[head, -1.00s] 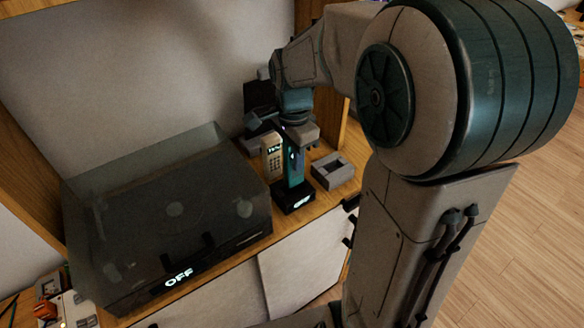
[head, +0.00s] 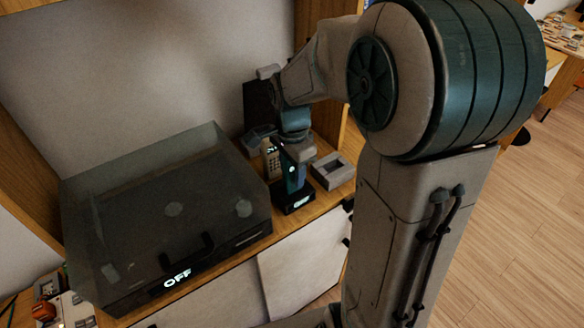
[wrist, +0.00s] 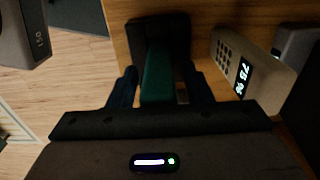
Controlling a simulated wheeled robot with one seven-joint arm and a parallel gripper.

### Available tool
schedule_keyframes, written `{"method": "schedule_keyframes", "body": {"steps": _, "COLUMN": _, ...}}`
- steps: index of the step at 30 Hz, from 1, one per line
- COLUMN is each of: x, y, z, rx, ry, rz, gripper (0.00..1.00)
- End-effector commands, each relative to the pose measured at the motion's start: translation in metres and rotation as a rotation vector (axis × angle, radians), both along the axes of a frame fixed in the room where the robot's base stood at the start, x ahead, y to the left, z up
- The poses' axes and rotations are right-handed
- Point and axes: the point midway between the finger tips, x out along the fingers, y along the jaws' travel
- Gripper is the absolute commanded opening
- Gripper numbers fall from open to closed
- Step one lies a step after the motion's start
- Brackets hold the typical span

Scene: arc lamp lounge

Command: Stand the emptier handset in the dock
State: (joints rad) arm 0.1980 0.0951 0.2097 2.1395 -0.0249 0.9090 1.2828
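A teal handset (head: 292,178) stands upright in a black dock (head: 294,205) with a small lit display, too small to read. My gripper (head: 294,164) is right above it, pointing down. In the wrist view the fingers (wrist: 162,88) are on both sides of the teal handset (wrist: 158,75), with a gap visible at the right finger, so they look open around it. The dock (wrist: 172,24) shows behind it. A beige handset (head: 271,162) with a keypad stands just left of the dock; in the wrist view its screen (wrist: 243,76) reads 75 %. The teal handset's own reading is hidden.
A grey box with a recess (head: 333,171) sits close to the right of the dock. A large dark-lidded box (head: 165,225) marked OFF fills the cabinet top to the left. Dark objects stand behind the handsets, and a wooden upright is behind the grey box.

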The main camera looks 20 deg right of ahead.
Motion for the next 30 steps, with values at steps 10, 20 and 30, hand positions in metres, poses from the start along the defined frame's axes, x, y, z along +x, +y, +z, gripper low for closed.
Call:
{"method": "schedule_keyframes", "body": {"steps": 10, "x": 0.001, "y": 0.000, "z": 0.025, "rx": -0.001, "ry": -0.004, "rz": 0.000, "gripper": 0.45}}
{"method": "schedule_keyframes", "body": {"steps": 20, "x": 0.000, "y": 0.000, "z": 0.073, "rx": 0.000, "ry": -0.002, "rz": 0.000, "gripper": 0.45}}
{"method": "schedule_keyframes", "body": {"steps": 30, "x": 0.000, "y": 0.000, "z": 0.078, "rx": 0.000, "ry": 0.000, "rz": 0.000, "gripper": 0.45}}
